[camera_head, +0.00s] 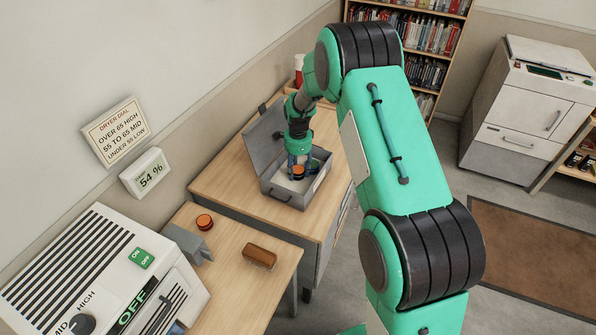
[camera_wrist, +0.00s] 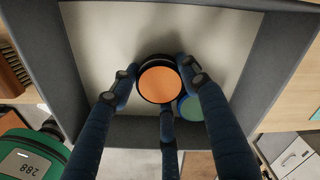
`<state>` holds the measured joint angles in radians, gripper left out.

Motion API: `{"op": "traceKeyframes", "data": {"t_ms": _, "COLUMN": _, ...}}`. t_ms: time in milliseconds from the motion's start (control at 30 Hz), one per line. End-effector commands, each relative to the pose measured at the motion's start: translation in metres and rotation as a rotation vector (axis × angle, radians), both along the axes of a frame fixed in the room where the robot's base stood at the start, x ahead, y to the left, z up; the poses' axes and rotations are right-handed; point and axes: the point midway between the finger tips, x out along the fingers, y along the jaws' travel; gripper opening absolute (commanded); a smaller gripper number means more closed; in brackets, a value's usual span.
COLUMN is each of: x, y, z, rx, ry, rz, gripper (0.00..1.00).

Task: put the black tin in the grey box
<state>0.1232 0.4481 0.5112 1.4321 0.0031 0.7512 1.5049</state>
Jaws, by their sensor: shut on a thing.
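The black tin, with an orange lid and a dark side, is inside the grey box in the head view (camera_head: 298,172). It also shows in the wrist view (camera_wrist: 159,83). My gripper (camera_head: 297,162) reaches down into the open box, and its dark blue fingers close around the tin in the wrist view (camera_wrist: 160,88). The grey box (camera_head: 283,197) stands on the wooden desk with its lid tipped up at the back left. Whether the tin touches the box floor is unclear. A teal-topped round tin (camera_wrist: 190,107) lies beside it in the box, partly behind a finger.
A red tin with an orange top (camera_head: 204,221), a grey block-like object (camera_head: 190,244) and a brown brush (camera_head: 259,256) lie on the nearer table. A white dryer-like machine (camera_head: 100,270) stands at the lower left. The box walls closely surround my fingers.

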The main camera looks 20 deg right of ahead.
Motion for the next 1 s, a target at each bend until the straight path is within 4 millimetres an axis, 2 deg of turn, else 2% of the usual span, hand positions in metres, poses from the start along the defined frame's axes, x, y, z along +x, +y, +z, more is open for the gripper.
{"op": "traceKeyframes", "data": {"t_ms": 333, "x": 0.000, "y": 0.000, "z": -0.003, "rx": 0.000, "ry": 0.000, "rz": 0.000, "gripper": 0.13}}
{"op": "traceKeyframes", "data": {"t_ms": 367, "x": 0.000, "y": 0.000, "z": -0.002, "rx": 0.000, "ry": 0.000, "rz": 0.000, "gripper": 0.51}}
{"op": "traceKeyframes", "data": {"t_ms": 433, "x": 0.000, "y": 0.000, "z": -0.002, "rx": 0.000, "ry": 0.000, "rz": 0.000, "gripper": 0.64}}
{"op": "traceKeyframes", "data": {"t_ms": 800, "x": 0.000, "y": 0.000, "z": -0.001, "rx": 0.000, "ry": 0.000, "rz": 0.000, "gripper": 0.64}}
{"op": "traceKeyframes", "data": {"t_ms": 1000, "x": 0.000, "y": 0.000, "z": 0.011, "rx": 0.000, "ry": 0.001, "rz": 0.000, "gripper": 0.64}}
